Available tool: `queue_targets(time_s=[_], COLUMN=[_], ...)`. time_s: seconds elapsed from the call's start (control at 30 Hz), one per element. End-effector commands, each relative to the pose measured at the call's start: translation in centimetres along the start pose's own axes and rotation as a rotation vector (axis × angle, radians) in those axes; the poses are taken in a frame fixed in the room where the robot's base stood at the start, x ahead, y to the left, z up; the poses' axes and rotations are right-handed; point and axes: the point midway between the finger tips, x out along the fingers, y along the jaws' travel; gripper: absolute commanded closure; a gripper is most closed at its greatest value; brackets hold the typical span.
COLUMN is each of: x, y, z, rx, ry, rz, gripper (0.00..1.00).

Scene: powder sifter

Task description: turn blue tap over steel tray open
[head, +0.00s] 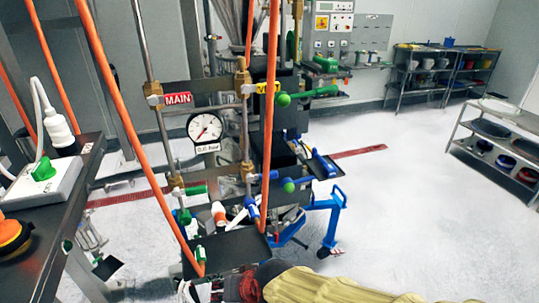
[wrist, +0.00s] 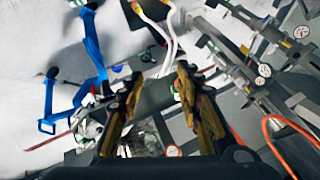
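A smaller blue-and-white tap (head: 251,206) sits lower, beside an orange-and-white one (head: 218,214), above a flat dark tray (head: 236,248). I cannot tell which is the tap over the steel tray, nor pick out a steel tray. My gripper (head: 232,288) is at the bottom edge of the head view, partly cut off, below the dark tray. In the wrist view my gripper (wrist: 157,88) has its two fingers spread, with nothing held between them.
A blue wheeled frame (head: 322,218) stands right of the rig. Orange hoses (head: 120,110) hang in front of it. A pressure gauge (head: 205,127) is mounted mid-rig. A dark bench (head: 65,205) is at left, shelves (head: 440,75) at back right.

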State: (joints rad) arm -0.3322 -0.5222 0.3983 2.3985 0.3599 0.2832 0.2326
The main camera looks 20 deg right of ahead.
Motion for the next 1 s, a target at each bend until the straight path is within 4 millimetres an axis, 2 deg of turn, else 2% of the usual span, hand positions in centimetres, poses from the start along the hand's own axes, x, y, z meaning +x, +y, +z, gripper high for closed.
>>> queue_targets(time_s=[0.03,0.13,0.23,0.33,0.47,0.6,0.7,0.8,0.87,1.0], x=[0.1,1.0,1.2,0.7,-1.3,-5.5,-8.7,-10.9,-11.6,-11.4], y=[-1.2,-2.1,-2.1,-1.1,1.5,3.9,4.9,5.5,5.5,5.7], z=[-1.5,-4.7,-8.0,-11.4,-15.7,-19.6,-21.4,-22.2,-22.6,-23.2], rx=[0.079,0.254,0.431,0.604,0.815,0.993,1.08,1.129,1.148,1.169], ry=[0.048,0.175,0.319,0.478,0.711,0.954,1.09,1.172,1.195,1.194], rz=[-0.018,-0.055,-0.09,-0.129,-0.195,-0.303,-0.387,-0.456,-0.49,-0.504], gripper=[0.65,0.65,0.65,0.65,0.65,0.65,0.65,0.65,0.65,0.65])
